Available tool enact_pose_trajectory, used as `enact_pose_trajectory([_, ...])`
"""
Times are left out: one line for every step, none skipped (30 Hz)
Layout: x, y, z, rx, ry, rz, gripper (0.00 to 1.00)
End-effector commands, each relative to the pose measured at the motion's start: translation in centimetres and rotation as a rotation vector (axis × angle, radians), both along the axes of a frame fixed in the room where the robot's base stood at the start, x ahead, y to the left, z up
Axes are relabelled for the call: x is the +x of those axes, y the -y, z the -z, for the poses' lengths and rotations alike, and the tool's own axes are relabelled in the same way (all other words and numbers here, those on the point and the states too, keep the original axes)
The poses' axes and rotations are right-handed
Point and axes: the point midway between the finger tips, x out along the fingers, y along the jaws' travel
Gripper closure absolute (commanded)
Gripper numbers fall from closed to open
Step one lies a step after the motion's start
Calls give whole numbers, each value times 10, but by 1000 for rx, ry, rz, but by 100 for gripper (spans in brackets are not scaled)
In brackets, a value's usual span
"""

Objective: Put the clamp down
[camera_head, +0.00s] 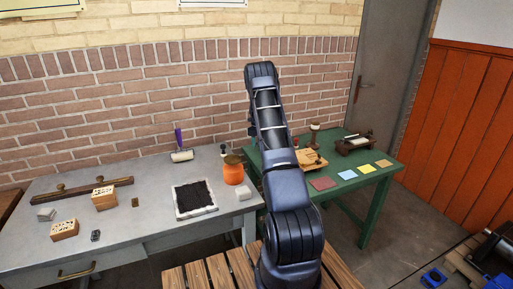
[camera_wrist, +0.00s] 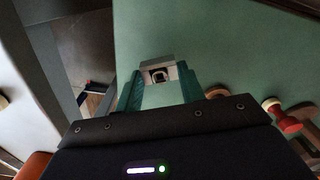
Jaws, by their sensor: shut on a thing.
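My gripper (camera_wrist: 160,80) shows in the wrist view with its two teal fingers shut on the clamp (camera_wrist: 159,66), a small light-grey metal piece with a dark square opening. The clamp sits between the fingertips, over the green table top (camera_wrist: 230,60). I cannot tell from this view how high above the table it is. In the head view my arm stands in front of the green table (camera_head: 378,184) and hides the gripper and the clamp almost fully.
On the green table are a wooden board (camera_head: 316,164), coloured cards (camera_head: 347,174), and a small dark press (camera_head: 354,144). The grey table (camera_head: 145,215) at left bears a black ink slab (camera_head: 196,199), an orange jar (camera_head: 233,175) and a roller (camera_head: 182,156). A red-topped knob (camera_wrist: 284,118) is right of my gripper.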

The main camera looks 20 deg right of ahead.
Motion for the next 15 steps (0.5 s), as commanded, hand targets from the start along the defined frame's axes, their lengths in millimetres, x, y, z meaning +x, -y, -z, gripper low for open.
enact_pose_trajectory([5,0,1,0,0,-1,86])
enact_pose_trajectory([7,0,1,0,0,-1,86])
enact_pose_trajectory([9,0,0,0,1,-1,86])
enact_pose_trajectory([10,0,0,-1,1,-1,86])
enact_pose_trajectory([10,0,1,-1,1,-1,86])
enact_pose_trajectory([10,0,2,0,0,-1,86])
enact_pose_trajectory([10,0,4,0,0,0,86])
enact_pose_trajectory([10,1,7,0,-1,0,86])
enact_pose_trajectory([9,1,12,0,-1,0,86])
enact_pose_trajectory([9,1,16,0,-2,1,86])
enact_pose_trajectory([9,1,20,0,-2,1,86])
enact_pose_trajectory([9,1,26,1,-2,1,86])
enact_pose_trajectory([9,0,29,1,-1,1,86])
enact_pose_trajectory([10,0,32,1,0,1,86])
enact_pose_trajectory([10,0,34,0,0,0,86])
